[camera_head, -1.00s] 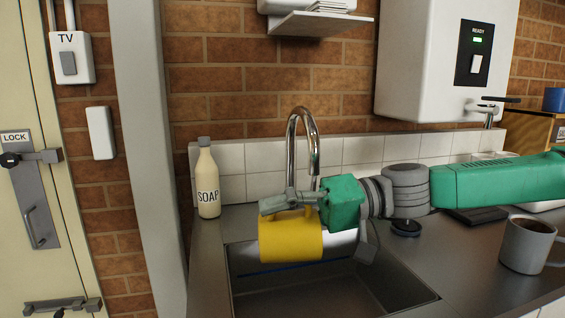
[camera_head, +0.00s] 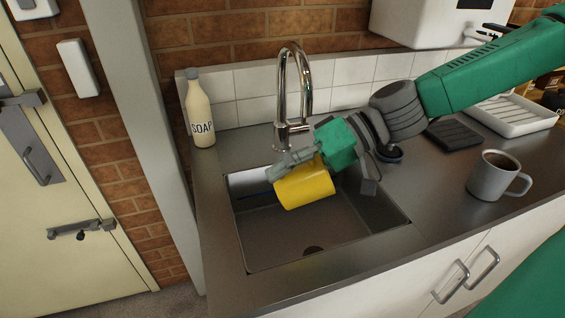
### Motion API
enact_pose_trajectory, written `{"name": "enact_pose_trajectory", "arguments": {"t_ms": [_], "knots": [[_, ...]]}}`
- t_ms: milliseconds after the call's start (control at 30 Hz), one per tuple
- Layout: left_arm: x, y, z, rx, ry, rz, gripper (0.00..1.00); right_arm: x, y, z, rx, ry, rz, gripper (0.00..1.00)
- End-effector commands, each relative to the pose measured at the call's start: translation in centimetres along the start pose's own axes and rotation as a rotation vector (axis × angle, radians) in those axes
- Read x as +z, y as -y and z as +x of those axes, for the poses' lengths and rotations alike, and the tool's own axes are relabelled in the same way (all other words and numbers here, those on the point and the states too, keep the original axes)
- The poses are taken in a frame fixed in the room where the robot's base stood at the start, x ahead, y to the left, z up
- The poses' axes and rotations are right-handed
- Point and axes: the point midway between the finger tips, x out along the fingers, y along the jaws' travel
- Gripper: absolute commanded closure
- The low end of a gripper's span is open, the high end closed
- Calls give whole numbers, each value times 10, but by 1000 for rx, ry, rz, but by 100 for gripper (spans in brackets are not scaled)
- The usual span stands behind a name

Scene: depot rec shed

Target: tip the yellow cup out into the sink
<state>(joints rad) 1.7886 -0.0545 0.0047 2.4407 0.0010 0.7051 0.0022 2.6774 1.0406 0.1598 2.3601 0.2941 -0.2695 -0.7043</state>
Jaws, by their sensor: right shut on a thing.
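The yellow cup (camera_head: 304,187) is over the sink (camera_head: 300,232), held on its side and tilted. My right gripper (camera_head: 294,163) is shut on the yellow cup, with its fingers along the cup's upper side. The cup's mouth and inside are hidden from this view, and no liquid shows coming from it. The sink's bare floor and its dark drain show below the cup. My left gripper is out of view.
The tap (camera_head: 293,95) stands just behind the cup and gripper. A soap bottle (camera_head: 200,110) stands at the back left of the counter. A grey mug (camera_head: 494,176) with dark liquid and a white tray (camera_head: 511,113) are at the right. The sink's front is clear.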

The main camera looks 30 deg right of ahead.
Motion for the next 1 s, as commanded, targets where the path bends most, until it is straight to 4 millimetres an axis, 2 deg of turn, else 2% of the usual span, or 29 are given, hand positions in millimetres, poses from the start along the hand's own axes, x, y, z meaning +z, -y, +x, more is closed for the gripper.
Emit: {"name": "enact_pose_trajectory", "arguments": {"t_ms": [100,567,1000], "knots": [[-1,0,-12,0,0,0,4,2,-3,3,91,43,4,100],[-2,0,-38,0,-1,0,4,10,-26,17,412,179,34,100],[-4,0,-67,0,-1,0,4,20,-50,17,702,304,59,100]]}}
